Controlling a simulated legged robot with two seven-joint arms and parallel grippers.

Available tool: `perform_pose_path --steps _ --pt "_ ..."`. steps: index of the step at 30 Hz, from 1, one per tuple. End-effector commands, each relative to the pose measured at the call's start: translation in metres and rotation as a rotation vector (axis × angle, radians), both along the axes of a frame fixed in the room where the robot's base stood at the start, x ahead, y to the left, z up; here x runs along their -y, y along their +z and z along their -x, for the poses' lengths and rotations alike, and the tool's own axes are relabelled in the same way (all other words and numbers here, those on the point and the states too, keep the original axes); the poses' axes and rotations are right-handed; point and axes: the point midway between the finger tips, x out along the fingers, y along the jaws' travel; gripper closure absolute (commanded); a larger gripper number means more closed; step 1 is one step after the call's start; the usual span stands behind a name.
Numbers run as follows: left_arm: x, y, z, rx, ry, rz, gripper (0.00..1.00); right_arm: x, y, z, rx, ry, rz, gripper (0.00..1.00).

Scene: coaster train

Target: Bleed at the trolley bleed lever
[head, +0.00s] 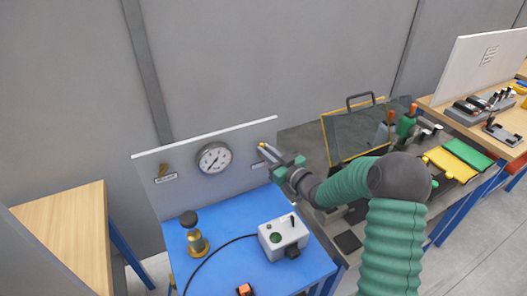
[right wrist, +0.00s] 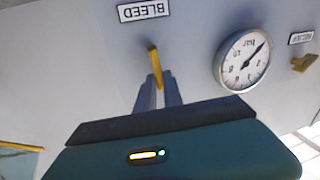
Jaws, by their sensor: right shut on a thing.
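The yellow bleed lever (head: 262,146) is on the right part of the grey upright panel (head: 240,142) of the blue-topped trolley. In the right wrist view, which is upside down, the lever (right wrist: 154,62) stands between the fingers near the BLEED label (right wrist: 143,10). My right gripper (head: 268,153) is shut on the lever; it also shows in the right wrist view (right wrist: 157,88). A round pressure gauge (head: 214,158) marked in bar is left of the lever; it also shows in the right wrist view (right wrist: 246,60). My left gripper is not in view.
A second yellow lever (head: 163,171), labelled RELIEF, is at the panel's left. A white box (head: 283,237), a brass fitting with a black knob (head: 195,233) and a black hose stand on the blue top (head: 222,262). A bench with a framed clear guard (head: 355,132) is at right.

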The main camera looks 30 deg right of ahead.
Motion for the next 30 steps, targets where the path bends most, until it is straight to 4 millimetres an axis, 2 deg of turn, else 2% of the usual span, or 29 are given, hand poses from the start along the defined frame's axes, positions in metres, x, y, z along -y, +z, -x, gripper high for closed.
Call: perform_pose_path --steps 1,9,22,23,27,30 --pt "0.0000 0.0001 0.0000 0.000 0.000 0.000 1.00 0.0019 -0.0079 0.0021 -0.017 -0.003 -0.023 1.00" --pt "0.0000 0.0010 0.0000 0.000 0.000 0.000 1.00 0.0040 -0.0081 0.0022 -0.012 -0.002 -0.091 1.00" --pt "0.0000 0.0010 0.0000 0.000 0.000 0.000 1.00 0.0036 -0.0080 0.0020 -0.011 0.000 -0.100 1.00" --pt "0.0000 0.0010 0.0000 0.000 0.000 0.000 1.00 0.0035 -0.0080 0.0021 -0.011 0.000 -0.100 0.87" --pt "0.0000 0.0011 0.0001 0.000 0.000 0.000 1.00 0.0034 -0.0059 0.0014 -0.006 0.000 -0.099 0.68" --pt "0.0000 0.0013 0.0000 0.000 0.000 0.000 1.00 0.0034 -0.0041 0.0015 -0.003 0.001 -0.099 0.66"
